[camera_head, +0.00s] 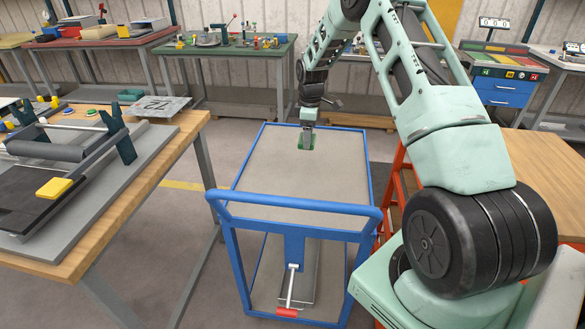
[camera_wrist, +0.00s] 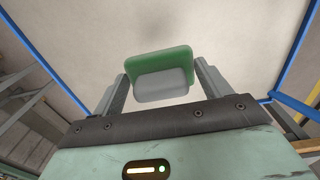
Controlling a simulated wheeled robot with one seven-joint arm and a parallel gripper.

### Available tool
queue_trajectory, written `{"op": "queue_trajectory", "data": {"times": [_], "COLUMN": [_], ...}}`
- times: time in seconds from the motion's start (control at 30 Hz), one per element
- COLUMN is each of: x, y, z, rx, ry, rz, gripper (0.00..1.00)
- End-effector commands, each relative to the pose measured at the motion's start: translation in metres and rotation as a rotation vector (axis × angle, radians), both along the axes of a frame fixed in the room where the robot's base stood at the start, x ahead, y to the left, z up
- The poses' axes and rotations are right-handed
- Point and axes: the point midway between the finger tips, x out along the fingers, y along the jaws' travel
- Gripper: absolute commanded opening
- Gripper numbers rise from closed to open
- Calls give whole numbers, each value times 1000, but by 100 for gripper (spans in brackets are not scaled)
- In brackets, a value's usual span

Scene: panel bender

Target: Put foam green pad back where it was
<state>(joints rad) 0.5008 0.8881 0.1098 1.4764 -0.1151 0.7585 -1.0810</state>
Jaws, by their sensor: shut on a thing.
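The foam green pad (camera_wrist: 160,62) is a green slab with a grey block on its near side. My gripper (camera_wrist: 163,88) is shut on it, one finger on each side of the grey part. In the head view the green pad (camera_head: 303,144) shows at my gripper (camera_head: 308,140), over the far part of the blue cart's grey top (camera_head: 290,180). I cannot tell whether the pad touches the top or hangs just above it.
The cart's blue push handle (camera_head: 295,207) is at its near end, and its top is otherwise bare. A wooden bench (camera_head: 150,185) with a roller device (camera_head: 65,150) stands left. A green table (camera_head: 200,48) with small items stands behind. A wooden surface (camera_head: 545,165) is right.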

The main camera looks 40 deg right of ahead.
Motion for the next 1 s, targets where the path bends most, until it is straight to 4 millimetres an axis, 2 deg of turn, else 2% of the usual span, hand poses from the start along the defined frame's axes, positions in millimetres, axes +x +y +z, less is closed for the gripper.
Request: {"op": "queue_trajectory", "data": {"times": [0.07,0.3,0.57,0.73,0.97,1.0], "x": [-3,-3,-3,-3,-3,-3], "y": [-3,-2,-2,-3,-3,-3], "z": [-3,-43,-67,-90,-97,-97], "rx": [2,4,4,3,3,3], "ry": [16,22,21,20,18,18], "rz": [-4,-3,-3,-4,-4,-4], "gripper": [58,58,58,58,55,79]}}
